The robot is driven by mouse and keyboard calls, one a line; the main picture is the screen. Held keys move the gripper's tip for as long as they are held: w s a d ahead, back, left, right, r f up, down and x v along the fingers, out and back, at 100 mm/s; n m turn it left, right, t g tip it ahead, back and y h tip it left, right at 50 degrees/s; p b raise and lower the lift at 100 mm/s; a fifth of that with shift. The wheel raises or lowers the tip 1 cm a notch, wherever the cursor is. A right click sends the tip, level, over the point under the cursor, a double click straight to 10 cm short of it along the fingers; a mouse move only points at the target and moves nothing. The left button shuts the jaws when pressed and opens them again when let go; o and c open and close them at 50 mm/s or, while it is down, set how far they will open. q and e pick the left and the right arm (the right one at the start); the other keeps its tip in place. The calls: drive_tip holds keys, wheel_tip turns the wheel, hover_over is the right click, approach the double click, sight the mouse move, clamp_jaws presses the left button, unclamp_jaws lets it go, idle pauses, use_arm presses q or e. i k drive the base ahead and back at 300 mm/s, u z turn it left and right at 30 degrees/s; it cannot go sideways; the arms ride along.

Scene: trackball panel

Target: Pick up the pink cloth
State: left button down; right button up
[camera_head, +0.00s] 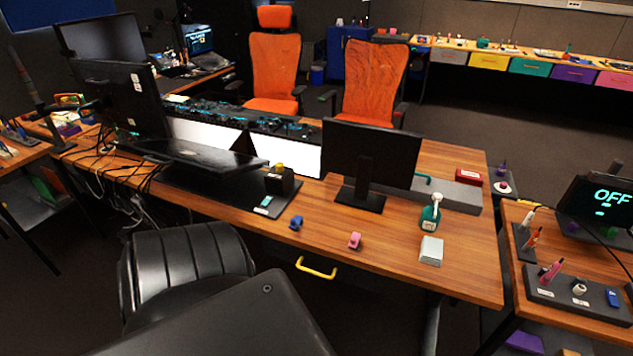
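I cannot make out anything that is clearly a pink cloth. A small pink object (355,241) sits on the wooden desk (460,264) near its front edge, right of a similar small blue object (296,222). It is too small to tell whether it is cloth. Another pink item (550,272), upright and slim, stands in a dark holder (580,298) on the right-hand table. Neither of my grippers is in view.
A monitor (371,157) stands behind the pink object. A green bottle (431,213) and a pale box (431,250) are to its right.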

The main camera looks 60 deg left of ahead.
sight(431, 248)
drive_tip(key=u, duration=0.9)
drive_tip(key=k, duration=1.05)
drive_tip(key=z, duration=0.8)
drive_tip(key=i, duration=0.9)
drive_tip(key=u, duration=0.55)
drive_tip(key=i, duration=0.8)
drive_tip(key=u, duration=0.8)
